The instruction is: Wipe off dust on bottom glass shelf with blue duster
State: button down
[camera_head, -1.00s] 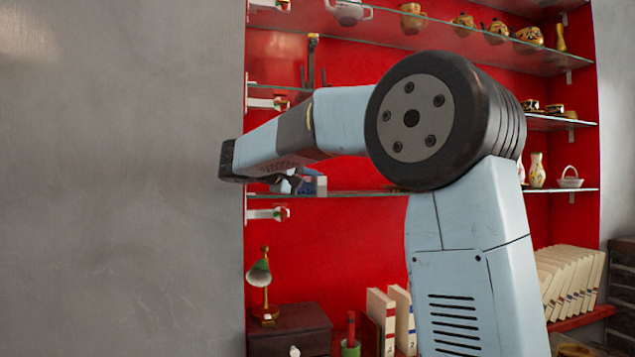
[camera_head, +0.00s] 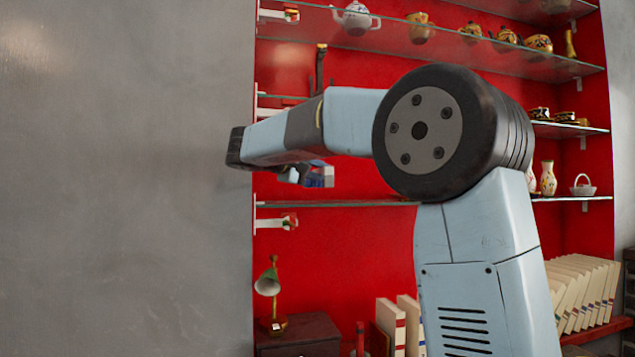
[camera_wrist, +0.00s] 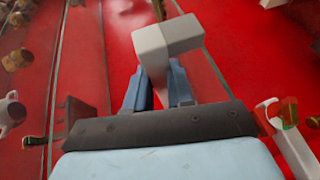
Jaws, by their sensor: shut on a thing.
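My gripper (camera_head: 300,174) hangs under the end of my arm, in front of the red back wall and a little above the bottom glass shelf (camera_head: 350,203) in the head view. In the wrist view my gripper (camera_wrist: 157,92) has its blue fingers shut around a pale grey, T-shaped piece (camera_wrist: 165,42), which I take to be the duster. In the head view the duster (camera_head: 322,176) is a small grey and blue shape at the fingers, apart from the shelf. Its wiping side is not clear. No dust can be made out on the shelf, and my arm hides part of it.
Teapots (camera_head: 355,18) and cups stand on the upper glass shelf. Vases (camera_head: 548,178) and a white basket (camera_head: 583,186) stand at the bottom shelf's right end. Below are a lamp (camera_head: 268,284) and books (camera_head: 590,290). A grey wall (camera_head: 120,180) borders the left.

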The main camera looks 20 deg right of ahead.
jog(key=shift+r, duration=0.7)
jog(key=shift+r, duration=1.5)
